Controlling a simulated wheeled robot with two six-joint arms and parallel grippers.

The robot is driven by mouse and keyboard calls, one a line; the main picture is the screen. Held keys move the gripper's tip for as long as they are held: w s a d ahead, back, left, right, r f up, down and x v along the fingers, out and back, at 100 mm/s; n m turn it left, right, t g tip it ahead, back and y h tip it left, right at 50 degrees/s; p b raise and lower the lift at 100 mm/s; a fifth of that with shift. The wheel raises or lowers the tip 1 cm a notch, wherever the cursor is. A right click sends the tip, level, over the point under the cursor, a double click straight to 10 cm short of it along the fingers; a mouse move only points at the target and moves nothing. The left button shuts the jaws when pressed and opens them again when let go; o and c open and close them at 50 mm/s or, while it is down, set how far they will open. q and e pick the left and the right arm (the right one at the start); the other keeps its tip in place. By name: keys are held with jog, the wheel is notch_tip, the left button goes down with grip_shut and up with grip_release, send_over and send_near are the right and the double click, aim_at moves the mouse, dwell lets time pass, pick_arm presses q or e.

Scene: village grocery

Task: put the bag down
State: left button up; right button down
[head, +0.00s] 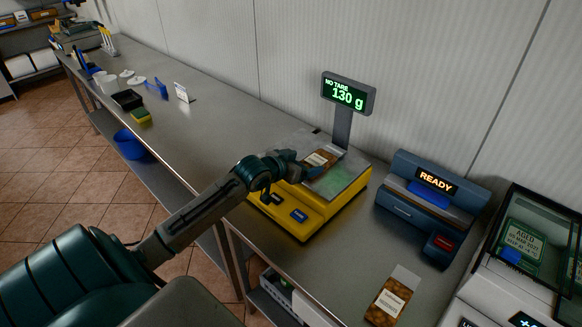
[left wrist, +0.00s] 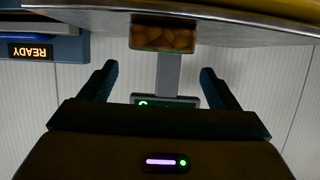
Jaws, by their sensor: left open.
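A brown bag with a white label (head: 322,158) lies on the metal plate of the yellow scale (head: 318,218). The scale's display (head: 348,94) reads "NO TARE 130 g". My left gripper (head: 298,164) is at the left edge of the plate, close beside the bag, partly hiding it. In the left wrist view, which is upside down, the gripper (left wrist: 157,72) is open with nothing between its fingers. The bag's end (left wrist: 162,38) shows just beyond the fingertips, apart from them, with round brown contents. My right gripper is not in view.
A second bag (head: 392,296) lies on the counter at the front right. A blue machine reading "READY" (head: 430,190) stands right of the scale. A black tray (head: 127,100), a sponge (head: 141,116) and white cups are farther left.

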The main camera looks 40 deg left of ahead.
pick_arm(q)
jog(key=shift+v, duration=3)
